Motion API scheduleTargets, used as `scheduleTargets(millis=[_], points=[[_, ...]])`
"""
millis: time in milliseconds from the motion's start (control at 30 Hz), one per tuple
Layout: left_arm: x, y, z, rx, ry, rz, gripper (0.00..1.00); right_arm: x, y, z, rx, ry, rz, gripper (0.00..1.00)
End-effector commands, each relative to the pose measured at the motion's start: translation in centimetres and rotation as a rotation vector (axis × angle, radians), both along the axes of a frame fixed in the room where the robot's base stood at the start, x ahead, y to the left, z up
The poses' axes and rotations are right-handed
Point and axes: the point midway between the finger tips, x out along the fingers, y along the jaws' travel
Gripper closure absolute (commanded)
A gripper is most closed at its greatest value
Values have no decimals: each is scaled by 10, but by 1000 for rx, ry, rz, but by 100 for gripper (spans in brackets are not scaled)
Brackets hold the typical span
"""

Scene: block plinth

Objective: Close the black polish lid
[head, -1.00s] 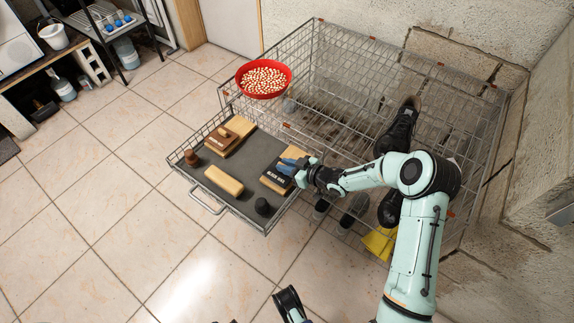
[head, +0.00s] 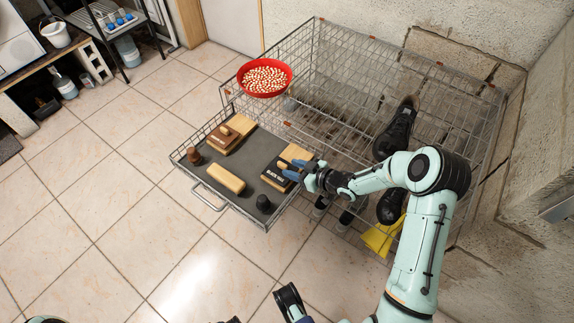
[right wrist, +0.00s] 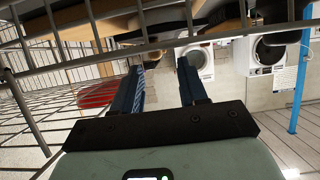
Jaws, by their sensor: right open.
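The box marked "BLACK WAX" (head: 274,177) lies at the right side of the wire drawer in the head view. Its dark labelled face shows, with pale wood beside it under my fingers. I cannot tell how its lid sits. My right gripper (head: 290,169) is open, its blue fingers at the right edge of this box. I cannot tell whether they touch it. In the right wrist view the two fingers (right wrist: 161,72) stand apart with nothing clearly between them.
The wire drawer (head: 203,190) also holds a brown-topped wooden box (head: 225,138), a pale wooden block (head: 226,179), a brown knob (head: 195,157) and a black knob (head: 263,202). A red bowl (head: 264,91) sits on the wire rack. Open floor lies left of the drawer.

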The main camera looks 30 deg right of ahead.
Motion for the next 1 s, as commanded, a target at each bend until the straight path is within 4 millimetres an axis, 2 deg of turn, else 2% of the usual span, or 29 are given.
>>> scheduleTargets(millis=[33,200,400,600,1000], points=[[-5,-3,7,-6,12,-6,32,-12,-6,8,-1,2,-3,57],[-20,-10,19,-25,52,-23,32,-45,-19,22,-1,2,-2,57],[-32,-15,27,-41,86,-36,32,-71,-29,33,1,3,-1,57],[-36,-17,29,-46,98,-40,32,-80,-32,36,2,1,1,57],[-36,-16,29,-45,96,-40,32,-80,-32,36,2,1,1,57]])
